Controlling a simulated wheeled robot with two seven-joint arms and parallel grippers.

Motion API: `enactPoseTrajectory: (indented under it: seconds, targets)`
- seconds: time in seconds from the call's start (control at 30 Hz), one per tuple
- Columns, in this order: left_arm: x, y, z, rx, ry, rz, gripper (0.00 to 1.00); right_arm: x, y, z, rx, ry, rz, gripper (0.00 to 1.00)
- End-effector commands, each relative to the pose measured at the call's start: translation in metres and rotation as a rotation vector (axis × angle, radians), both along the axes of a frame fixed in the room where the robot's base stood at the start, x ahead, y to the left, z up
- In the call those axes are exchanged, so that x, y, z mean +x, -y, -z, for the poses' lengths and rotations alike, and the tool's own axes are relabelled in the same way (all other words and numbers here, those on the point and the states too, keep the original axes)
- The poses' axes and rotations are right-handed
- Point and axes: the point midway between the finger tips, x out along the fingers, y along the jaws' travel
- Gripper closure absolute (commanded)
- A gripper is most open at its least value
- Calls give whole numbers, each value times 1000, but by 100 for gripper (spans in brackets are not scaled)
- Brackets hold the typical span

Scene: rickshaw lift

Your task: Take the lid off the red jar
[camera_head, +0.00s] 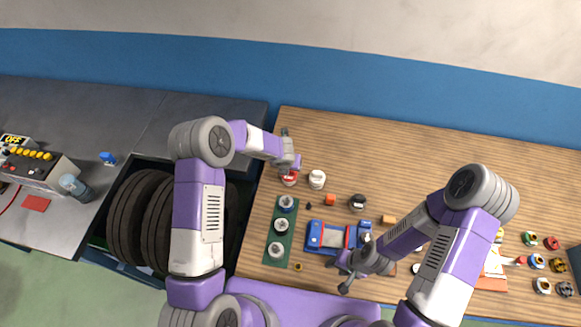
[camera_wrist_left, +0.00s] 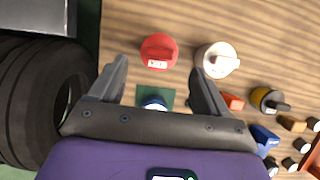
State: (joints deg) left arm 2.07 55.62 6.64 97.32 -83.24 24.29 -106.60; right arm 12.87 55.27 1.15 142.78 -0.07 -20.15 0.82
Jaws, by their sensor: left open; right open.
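The red jar (camera_head: 290,180) stands on the wooden table beside a white jar (camera_head: 317,179). In the left wrist view the red jar (camera_wrist_left: 158,50) shows a round red top and a small white label; the lid appears to be on. My left gripper (camera_wrist_left: 160,72) is open and empty. Its two fingers point toward the red jar, which shows just beyond and between the tips, apart from them. In the head view the left arm's end partly covers the jar. My right gripper (camera_head: 342,273) is open by the blue and red toy truck (camera_head: 331,236); its fingers hold nothing visible.
A green strip (camera_head: 270,254) holding several jars lies nearer to me. Several coloured pieces sit at the far right. The table's back is clear.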

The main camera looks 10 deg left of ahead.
Motion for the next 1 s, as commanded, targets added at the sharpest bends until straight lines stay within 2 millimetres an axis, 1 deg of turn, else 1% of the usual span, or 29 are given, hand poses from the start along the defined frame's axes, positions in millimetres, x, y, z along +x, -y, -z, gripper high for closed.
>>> enactPoseTrajectory:
  seconds: [0.03, 0.17, 0.43, 0.57, 0.77, 0.8, 0.87, 1.0]
  targets:
    - [1, 0, 6, 0, -3, -1, 23, 0, 0, 0, 0, 0, 0, 57]
    - [6, 0, 17, -2, -3, -2, 23, 0, 0, -3, 0, 1, 0, 57]
    - [19, 2, 49, -3, -2, -3, 23, 1, 0, -9, 0, 2, 1, 57]
    - [21, 2, 55, -3, -1, -2, 23, 1, 0, -9, 0, 2, 1, 57]
    - [22, 1, 56, -3, 0, -2, 23, 1, 0, -9, 0, 2, 1, 57]
    - [22, 1, 56, -3, 0, -2, 26, 1, 0, -9, 0, 2, 1, 57]
    - [22, 1, 56, -3, 0, -2, 36, 1, 0, -9, 0, 2, 1, 57]
    - [22, 1, 56, -3, 0, -3, 57, 1, 0, -9, 0, 2, 1, 57]
